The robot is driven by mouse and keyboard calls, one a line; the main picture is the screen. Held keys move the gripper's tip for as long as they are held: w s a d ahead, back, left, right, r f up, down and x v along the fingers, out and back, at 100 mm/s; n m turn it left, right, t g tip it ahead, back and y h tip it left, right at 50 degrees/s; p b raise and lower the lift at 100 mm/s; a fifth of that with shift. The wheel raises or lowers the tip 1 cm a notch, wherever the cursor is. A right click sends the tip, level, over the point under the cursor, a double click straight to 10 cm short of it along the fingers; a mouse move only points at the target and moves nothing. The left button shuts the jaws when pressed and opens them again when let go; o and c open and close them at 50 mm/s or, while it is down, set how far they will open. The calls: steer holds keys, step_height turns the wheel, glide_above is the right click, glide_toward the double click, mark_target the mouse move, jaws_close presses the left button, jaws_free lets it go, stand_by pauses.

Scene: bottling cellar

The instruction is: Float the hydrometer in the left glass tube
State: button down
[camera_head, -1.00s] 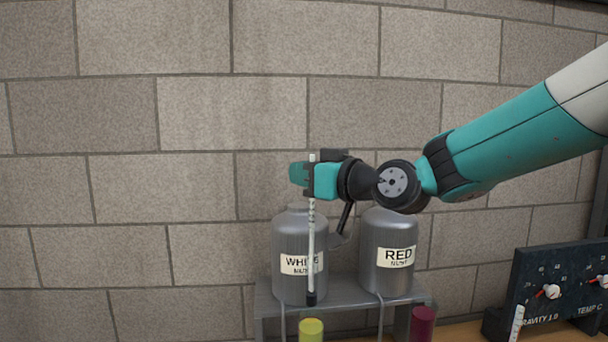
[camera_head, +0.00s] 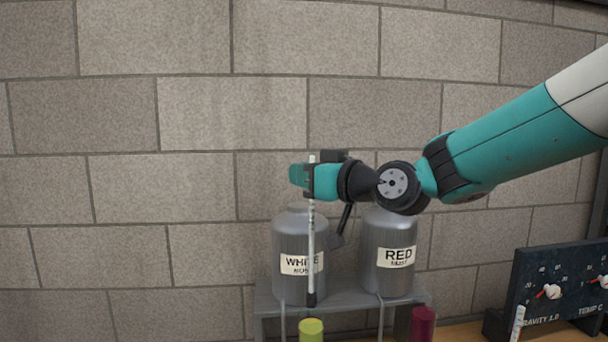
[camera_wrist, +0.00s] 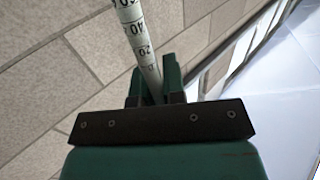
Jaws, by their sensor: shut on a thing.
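My gripper (camera_head: 311,181) is shut on the hydrometer (camera_head: 311,245), a thin white graduated stem with a dark weighted lower end. It hangs upright in the head view, its dark tip just above the left glass tube (camera_head: 311,329), which holds yellow-green liquid. Tip and tube look apart, with a small gap. In the wrist view the hydrometer's numbered scale (camera_wrist: 137,38) rises between the fingers (camera_wrist: 156,88). The right glass tube (camera_head: 422,324), with dark red liquid, stands to the right. The lower parts of both tubes are cut off by the frame.
Two grey must tanks, labelled white (camera_head: 300,240) and red (camera_head: 388,240), stand on a grey stand (camera_head: 345,290) behind the tubes. A dark dial panel (camera_head: 560,287) is at the right. A block wall closes the back. The left side looks free.

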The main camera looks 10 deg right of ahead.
mark_target(314, 205)
steer(key=shift+f+b, duration=1.05)
steer(key=shift+b, duration=0.1)
steer(key=shift+f, duration=0.1)
steer(key=shift+f+b, duration=1.4)
steer(key=shift+b, duration=0.2)
stand_by(0.3)
step_height(314, 205, down, 13)
steer(key=b, duration=1.4)
stand_by(1.5)
